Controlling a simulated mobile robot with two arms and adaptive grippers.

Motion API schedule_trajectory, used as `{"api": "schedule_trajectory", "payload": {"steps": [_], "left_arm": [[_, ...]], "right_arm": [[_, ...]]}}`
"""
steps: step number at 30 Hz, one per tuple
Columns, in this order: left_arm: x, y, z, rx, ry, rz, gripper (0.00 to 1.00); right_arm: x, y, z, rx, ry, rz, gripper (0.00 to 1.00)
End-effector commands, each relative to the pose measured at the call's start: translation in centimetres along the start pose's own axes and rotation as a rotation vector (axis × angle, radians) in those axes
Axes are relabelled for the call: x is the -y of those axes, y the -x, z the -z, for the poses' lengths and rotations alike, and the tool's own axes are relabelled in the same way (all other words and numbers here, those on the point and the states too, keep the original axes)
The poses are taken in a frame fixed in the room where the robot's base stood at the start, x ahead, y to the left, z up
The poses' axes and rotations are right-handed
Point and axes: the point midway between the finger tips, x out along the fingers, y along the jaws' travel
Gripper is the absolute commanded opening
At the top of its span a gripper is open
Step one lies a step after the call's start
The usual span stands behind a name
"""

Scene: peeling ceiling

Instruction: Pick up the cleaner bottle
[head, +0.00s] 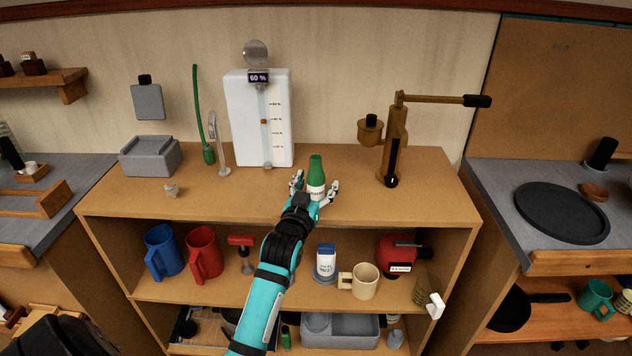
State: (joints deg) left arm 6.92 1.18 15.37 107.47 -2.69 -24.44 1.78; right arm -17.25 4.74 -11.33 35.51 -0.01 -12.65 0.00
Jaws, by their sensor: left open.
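A small bottle with a green upper part and a white label (316,187) stands upright on the wooden cabinet top, near its front middle; it fits a cleaner bottle, but I cannot read its label. My left gripper (316,184) is open, with one finger on each side of this bottle. I cannot tell whether the fingers touch it. The gripper's wrist hides the bottle's base. My right gripper is not in view.
A white dispenser tank (240,120) stands behind the bottle. A brown lever press (393,150) is to the right, a grey box (150,156) to the left. The shelf below holds mugs (204,252) and a white, blue-topped container (326,262). The cabinet top beside the bottle is clear.

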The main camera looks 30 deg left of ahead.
Motion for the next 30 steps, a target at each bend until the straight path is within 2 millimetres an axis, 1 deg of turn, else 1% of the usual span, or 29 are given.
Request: {"api": "schedule_trajectory", "payload": {"steps": [2,3,18,26,30], "left_arm": [[0.01,0.03,-0.01,0.000,0.000,0.000,0.68],[0.01,0.03,-0.01,0.000,0.000,0.000,0.65],[0.00,0.06,-0.02,0.000,0.000,0.000,0.00],[-0.01,0.05,0.16,-0.002,0.000,0.000,0.00],[-0.01,0.01,0.80,-0.003,0.000,0.000,0.00]], "right_arm": [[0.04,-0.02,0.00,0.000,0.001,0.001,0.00],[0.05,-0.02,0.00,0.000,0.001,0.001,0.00],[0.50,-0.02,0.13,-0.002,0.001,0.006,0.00],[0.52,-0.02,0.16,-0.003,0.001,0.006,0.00],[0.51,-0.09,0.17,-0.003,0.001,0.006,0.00]]}}
